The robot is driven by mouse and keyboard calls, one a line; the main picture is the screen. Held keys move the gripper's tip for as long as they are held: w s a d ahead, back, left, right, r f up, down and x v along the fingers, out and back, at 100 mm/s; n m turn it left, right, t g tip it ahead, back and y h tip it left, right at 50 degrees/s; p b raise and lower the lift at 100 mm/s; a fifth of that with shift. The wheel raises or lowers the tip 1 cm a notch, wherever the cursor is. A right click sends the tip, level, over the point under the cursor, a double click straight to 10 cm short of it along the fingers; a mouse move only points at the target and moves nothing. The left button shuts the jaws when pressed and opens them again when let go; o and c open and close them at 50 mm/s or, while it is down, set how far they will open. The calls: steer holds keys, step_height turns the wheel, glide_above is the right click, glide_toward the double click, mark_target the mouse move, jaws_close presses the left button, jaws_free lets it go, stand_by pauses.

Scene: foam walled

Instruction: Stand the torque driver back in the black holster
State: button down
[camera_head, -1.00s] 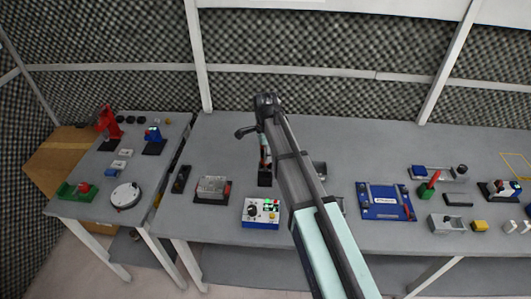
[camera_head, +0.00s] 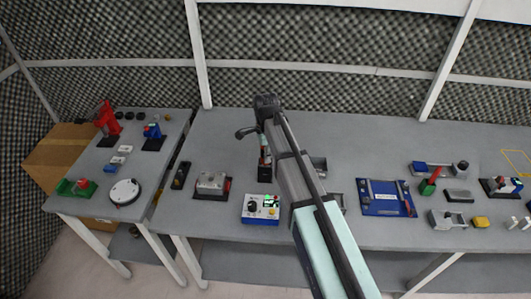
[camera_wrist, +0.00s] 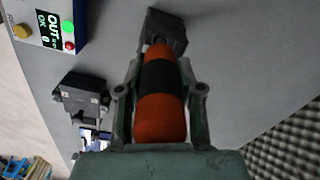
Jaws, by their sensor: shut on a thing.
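The torque driver has an orange grip with a black band (camera_wrist: 160,75). My gripper (camera_wrist: 160,90) is shut on it, one finger on each side of the grip. The black holster (camera_wrist: 166,28) is just beyond the driver's far end in the wrist view. In the head view the holster (camera_head: 264,174) stands on the table directly below my gripper (camera_head: 264,143), and a bit of the driver (camera_head: 264,157) shows upright between them. The driver's tip is hidden, so I cannot tell whether it is inside the holster or above it.
A blue and white box with a display (camera_head: 261,209) stands in front of the holster. A grey fixture on a black base (camera_head: 212,184) is to the left, and a blue plate fixture (camera_head: 386,198) to the right. The table behind the holster is clear.

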steer(key=shift+f+b, duration=0.4)
steer(key=shift+f, duration=0.65)
steer(key=c, duration=0.7)
jaws_free()
steer(key=shift+o, duration=0.2)
step_height(320, 180, up, 12)
steer(key=shift+r, duration=0.1)
